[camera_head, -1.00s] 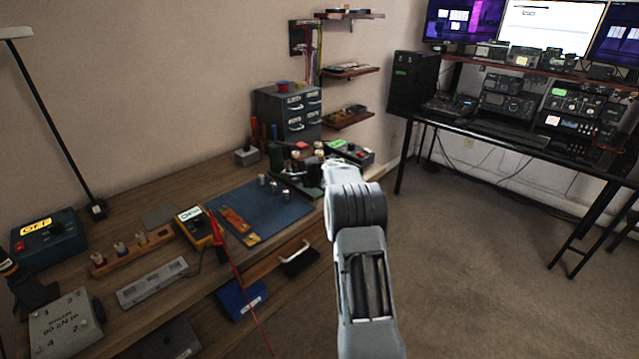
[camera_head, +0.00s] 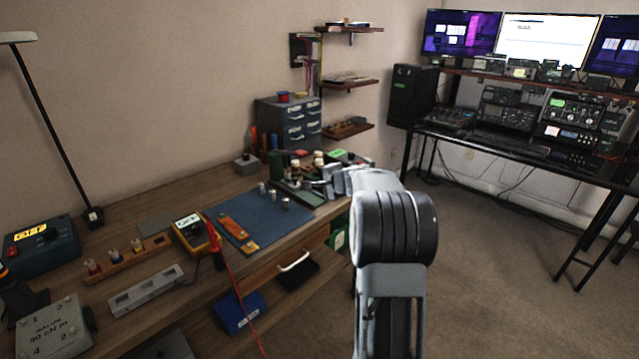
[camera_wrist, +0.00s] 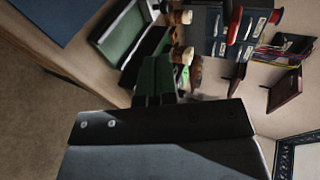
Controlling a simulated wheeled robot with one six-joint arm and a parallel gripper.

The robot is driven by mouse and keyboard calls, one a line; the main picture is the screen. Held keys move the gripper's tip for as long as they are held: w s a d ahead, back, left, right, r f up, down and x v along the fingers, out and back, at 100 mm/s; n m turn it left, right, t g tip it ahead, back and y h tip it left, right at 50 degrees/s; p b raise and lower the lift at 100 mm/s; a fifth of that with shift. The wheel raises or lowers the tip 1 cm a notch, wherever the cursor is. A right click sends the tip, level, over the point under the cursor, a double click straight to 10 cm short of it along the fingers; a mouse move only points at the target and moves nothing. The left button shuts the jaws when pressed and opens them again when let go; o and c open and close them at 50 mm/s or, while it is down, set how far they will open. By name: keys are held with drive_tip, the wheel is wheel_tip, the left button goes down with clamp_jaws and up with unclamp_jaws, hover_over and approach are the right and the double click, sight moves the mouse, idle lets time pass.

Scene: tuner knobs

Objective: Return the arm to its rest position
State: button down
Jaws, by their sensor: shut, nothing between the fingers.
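My arm reaches up from the lower middle of the head view, in front of the workbench (camera_head: 60,262). My gripper (camera_head: 314,187) is at its far end, small and partly hidden by my own wrist, near the bench's right part. In the wrist view my gripper (camera_wrist: 156,78) is shut with nothing held. It points toward a green open tray (camera_wrist: 120,35) and the drawer cabinet; I cannot tell the exact gap.
A blue mat (camera_head: 258,222), a yellow meter (camera_head: 189,231) with a red lead, and a drawer cabinet (camera_head: 290,122) are on the bench. Shelves (camera_head: 350,83) hang behind. An open drawer (camera_head: 297,275) juts out in front. The floor (camera_head: 480,260) to the right is clear.

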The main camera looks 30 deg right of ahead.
idle(0.4)
drive_tip(key=s+a+f+n+g+y+p, duration=0.2)
drive_tip(key=s+a+f+n+g+p, duration=0.3)
drive_tip(key=s+a, duration=0.55)
drive_tip(key=s+a+r+n+g+h+p, duration=0.1)
drive_tip(key=s+a+r+n+p, duration=0.4)
drive_tip(key=s, duration=0.6)
drive_tip(key=s+a+r+n+g+h+p, duration=0.2)
drive_tip(key=s+a+r+n+p, duration=0.3)
drive_tip(key=s+r, duration=0.5)
drive_tip(key=s+a+n+g, duration=0.1)
drive_tip(key=a+n, duration=0.1)
drive_tip(key=a, duration=0.1)
drive_tip(key=shift+a, duration=0.3)
